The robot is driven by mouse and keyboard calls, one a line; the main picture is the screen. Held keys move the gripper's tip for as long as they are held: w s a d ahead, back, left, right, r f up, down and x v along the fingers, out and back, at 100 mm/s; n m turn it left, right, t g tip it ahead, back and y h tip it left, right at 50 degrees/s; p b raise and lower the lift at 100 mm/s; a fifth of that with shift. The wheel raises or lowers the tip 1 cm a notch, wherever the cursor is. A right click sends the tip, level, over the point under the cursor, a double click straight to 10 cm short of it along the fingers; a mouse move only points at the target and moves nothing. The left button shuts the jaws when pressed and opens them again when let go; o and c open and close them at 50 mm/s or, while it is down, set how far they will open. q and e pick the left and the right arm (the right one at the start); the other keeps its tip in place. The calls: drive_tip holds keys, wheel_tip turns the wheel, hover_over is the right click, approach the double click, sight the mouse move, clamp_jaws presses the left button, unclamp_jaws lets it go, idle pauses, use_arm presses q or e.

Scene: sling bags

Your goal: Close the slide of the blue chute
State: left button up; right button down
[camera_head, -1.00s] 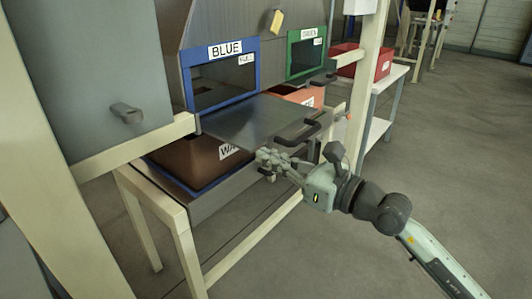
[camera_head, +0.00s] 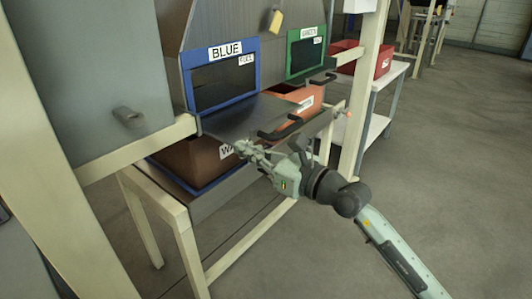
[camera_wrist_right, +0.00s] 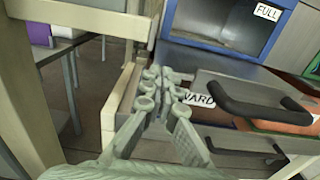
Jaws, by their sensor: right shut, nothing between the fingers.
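The blue chute (camera_head: 257,72) has a blue-framed opening under a BLUE label. Its grey metal slide (camera_head: 243,114) sticks out in front, with a black handle (camera_head: 281,131) at its front edge. In the right wrist view the slide (camera_wrist_right: 233,84) and its handle (camera_wrist_right: 245,107) are right of the fingers. My right gripper (camera_head: 243,150) is shut and empty, below and in front of the slide, left of the handle. In the right wrist view its fingertips (camera_wrist_right: 163,76) are together; I cannot tell whether they touch the slide. My left gripper is not in view.
A green chute (camera_head: 290,55) with its own black handle (camera_head: 323,78) stands to the right. A brown bin (camera_head: 190,165) sits under the slide and an orange bin (camera_head: 308,97) beside it. A cream post (camera_head: 362,110) stands right of the bench. The floor in front is clear.

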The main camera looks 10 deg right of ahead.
sight(214, 132)
drive_tip(key=p+x, duration=0.1)
drive_tip(key=x, duration=0.9)
drive_tip(key=shift+w+a+r+p, duration=0.1)
drive_tip(key=shift+w+p, duration=0.05)
drive_tip(key=shift+p, duration=0.25)
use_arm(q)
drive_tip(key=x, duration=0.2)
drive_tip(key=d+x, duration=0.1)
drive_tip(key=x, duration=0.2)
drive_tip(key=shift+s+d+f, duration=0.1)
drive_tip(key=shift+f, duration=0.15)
use_arm(e)
drive_tip(key=shift+r, duration=0.1)
